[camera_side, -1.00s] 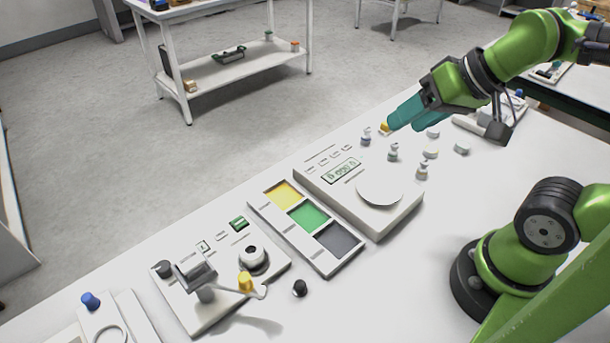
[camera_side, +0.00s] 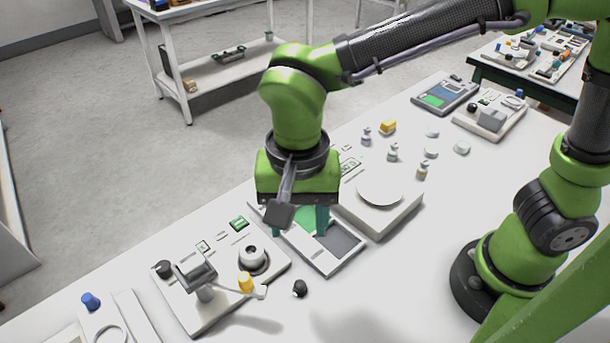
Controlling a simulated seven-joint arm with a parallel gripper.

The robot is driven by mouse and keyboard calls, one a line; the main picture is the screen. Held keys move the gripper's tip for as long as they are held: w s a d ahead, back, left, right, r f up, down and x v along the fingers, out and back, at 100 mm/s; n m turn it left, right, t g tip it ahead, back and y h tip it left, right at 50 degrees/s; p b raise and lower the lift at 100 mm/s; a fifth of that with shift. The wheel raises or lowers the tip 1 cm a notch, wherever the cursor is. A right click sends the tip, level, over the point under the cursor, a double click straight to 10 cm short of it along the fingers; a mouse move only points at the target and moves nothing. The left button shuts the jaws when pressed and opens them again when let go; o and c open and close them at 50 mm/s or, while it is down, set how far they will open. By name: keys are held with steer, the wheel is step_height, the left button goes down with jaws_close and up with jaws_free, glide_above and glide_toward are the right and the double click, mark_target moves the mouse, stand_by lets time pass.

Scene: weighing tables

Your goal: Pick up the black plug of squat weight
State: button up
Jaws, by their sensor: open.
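A small black plug-shaped weight (camera_side: 299,288) stands on the white table, just right of the white device with the lever. My gripper (camera_side: 300,222) points down above the tray with coloured compartments, behind the black weight and higher than it. Its teal fingers are apart, with nothing seen between them. The gripper body hides part of the tray and the left part of the scale.
The lever device (camera_side: 222,285) with a yellow knob (camera_side: 245,281) stands close left of the weight. The scale (camera_side: 378,215) and colour tray (camera_side: 335,262) lie behind it. Table right of the weight is clear.

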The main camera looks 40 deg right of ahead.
glide_above(300, 284)
steer(key=shift+m, duration=0.3)
step_height(300, 284, down, 11)
steer(key=shift+s, duration=0.15)
steer(key=shift+f, duration=3)
steer(key=shift+c, duration=0.4)
jaws_close()
